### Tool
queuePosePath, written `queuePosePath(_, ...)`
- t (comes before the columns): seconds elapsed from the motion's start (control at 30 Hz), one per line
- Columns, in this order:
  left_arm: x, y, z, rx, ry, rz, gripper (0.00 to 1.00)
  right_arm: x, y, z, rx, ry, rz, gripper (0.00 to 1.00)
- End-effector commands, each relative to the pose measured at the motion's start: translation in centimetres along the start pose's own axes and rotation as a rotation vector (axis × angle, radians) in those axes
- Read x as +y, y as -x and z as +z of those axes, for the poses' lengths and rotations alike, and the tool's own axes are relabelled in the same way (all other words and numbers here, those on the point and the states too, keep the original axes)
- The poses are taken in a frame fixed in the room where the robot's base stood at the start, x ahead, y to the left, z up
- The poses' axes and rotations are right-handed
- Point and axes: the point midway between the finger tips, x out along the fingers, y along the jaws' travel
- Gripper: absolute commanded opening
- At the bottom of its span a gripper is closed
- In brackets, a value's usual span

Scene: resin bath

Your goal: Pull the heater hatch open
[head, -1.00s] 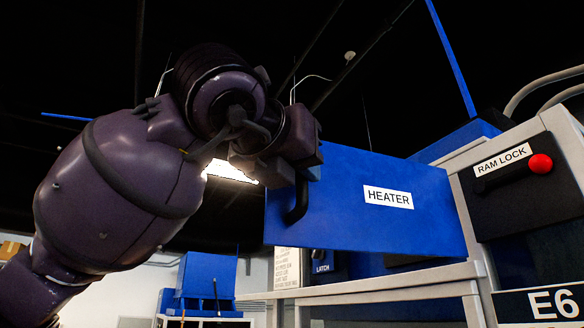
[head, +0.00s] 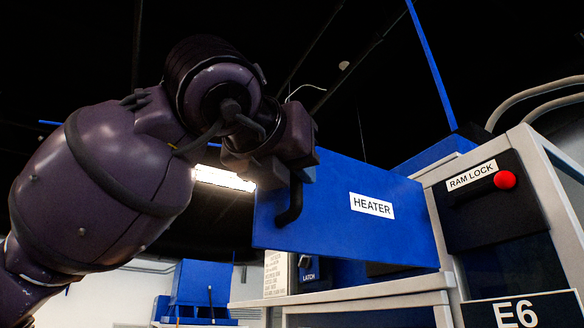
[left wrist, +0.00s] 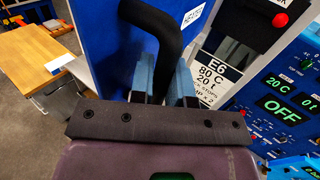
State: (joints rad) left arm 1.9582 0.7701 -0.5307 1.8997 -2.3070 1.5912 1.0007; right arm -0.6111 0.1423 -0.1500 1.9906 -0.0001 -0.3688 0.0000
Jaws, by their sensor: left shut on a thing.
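The heater hatch (head: 330,225) is a blue panel with a white HEATER label (head: 372,205). It stands out from the pale machine frame, swung partly open, its right side by the frame. A bent black handle (head: 291,208) is on its left part. My left gripper (head: 293,180) is at the handle's upper part. In the left wrist view, the blue fingers of my left gripper (left wrist: 162,78) are shut on the black handle (left wrist: 160,24), in front of the blue hatch (left wrist: 108,35). The exact finger contact is partly hidden. My right gripper is not in view.
A dark panel with a RAM LOCK label and red knob (head: 504,180) is right of the hatch. A LATCH label (head: 308,277) is below it. The left wrist view shows a control panel (left wrist: 285,90) at right and a wooden-topped table (left wrist: 32,55) at left.

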Motion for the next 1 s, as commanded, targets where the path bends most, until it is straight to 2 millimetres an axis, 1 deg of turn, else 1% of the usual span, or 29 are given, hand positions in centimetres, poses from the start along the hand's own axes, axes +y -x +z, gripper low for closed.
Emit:
queuePosePath(0.37,-0.1,0.1,0.1,-0.002,-0.004,-0.002,0.00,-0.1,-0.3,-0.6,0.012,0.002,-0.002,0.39)
queuePosePath(0.4,-0.1,0.1,0.1,-0.002,-0.004,-0.002,0.21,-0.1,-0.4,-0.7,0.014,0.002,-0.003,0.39)
queuePosePath(0.53,-0.1,0.0,0.1,-0.001,-0.003,-0.001,0.41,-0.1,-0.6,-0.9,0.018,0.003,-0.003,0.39)
queuePosePath(0.83,0.0,0.1,0.0,-0.001,-0.001,-0.001,0.41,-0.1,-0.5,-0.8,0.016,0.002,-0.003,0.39)
queuePosePath(0.93,0.0,0.7,0.0,-0.002,-0.001,-0.002,0.41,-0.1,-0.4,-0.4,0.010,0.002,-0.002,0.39)
queuePosePath(1.0,0.0,1.5,0.0,-0.003,0.000,0.000,0.41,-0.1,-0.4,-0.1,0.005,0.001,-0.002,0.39)
